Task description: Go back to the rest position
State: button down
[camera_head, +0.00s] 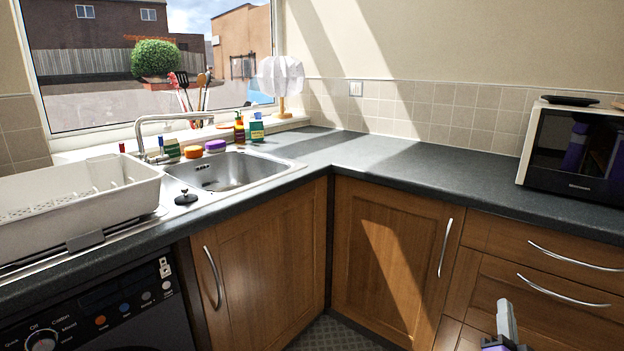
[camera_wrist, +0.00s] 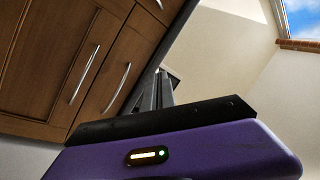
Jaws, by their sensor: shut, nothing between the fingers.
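My gripper (camera_head: 506,318) shows at the bottom right of the head view, with grey fingers pointing up and a bit of purple body below. It is in front of the wooden drawers, apart from them and below the worktop level. In the wrist view my gripper (camera_wrist: 160,92) has its dark fingers together, with nothing between them. Its purple body with a small lit display fills the lower part of that view. Most of my arm is out of the head view.
A dark worktop (camera_head: 415,172) runs round the corner, with a sink (camera_head: 225,172) and a white dish rack (camera_head: 80,195) at left. A microwave (camera_head: 570,150) stands at right. Drawer handles (camera_head: 575,257) stick out near my gripper. A small floor patch (camera_head: 335,335) is clear.

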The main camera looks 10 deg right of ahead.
jog(key=s+a+f+n+t+y, duration=0.1)
jog(key=s+a+f+n+y, duration=0.1)
jog(key=s+a+n+y, duration=0.6)
jog(key=s+a+f+n+y, duration=0.15)
jog(key=s+a+n, duration=0.35)
jog(key=s+a, duration=0.8)
jog(key=s+a+n+g+y, duration=0.1)
jog(key=s+a+g+y, duration=0.1)
jog(key=s+a, duration=0.5)
jog(key=s+a+n+g+y, duration=0.15)
jog(key=s+a, duration=0.25)
jog(key=s, duration=0.6)
notch_tip(320, 180, up, 16)
jog(key=p, duration=1.5)
jog(key=shift+w+a+f+m, duration=0.15)
jog(key=shift+w+f+m, duration=0.05)
jog(key=shift+w+m, duration=0.15)
